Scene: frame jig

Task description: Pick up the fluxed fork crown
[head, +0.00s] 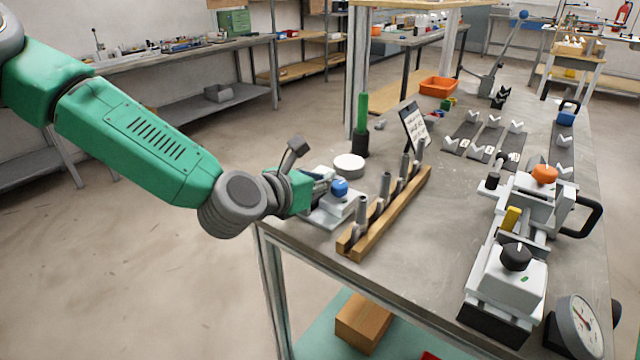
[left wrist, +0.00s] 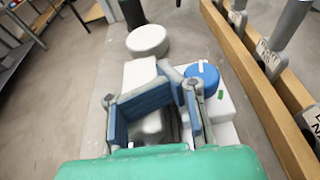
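Several grey metal fork crowns with upright tubes, one of them the near one (head: 360,216), stand in a row in a wooden rack (head: 398,208) at the table's left side. I cannot tell which one is fluxed. The rack also runs along the right of the left wrist view (left wrist: 262,95), with labels on it. My left gripper (left wrist: 155,104) is open and empty, its blue-padded fingers apart. It is left of the rack, over or beside a white fixture (head: 325,212) with a blue knob (left wrist: 203,73). Its fingers are mostly hidden in the head view. My right gripper is out of view.
A white round lid or puck (head: 349,164), a green-and-black upright tool (head: 361,125) and a sign (head: 414,126) stand behind the fixture. A white clamping jig (head: 508,275) and a dial gauge (head: 580,325) are at the right. Bare table lies between rack and jig.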

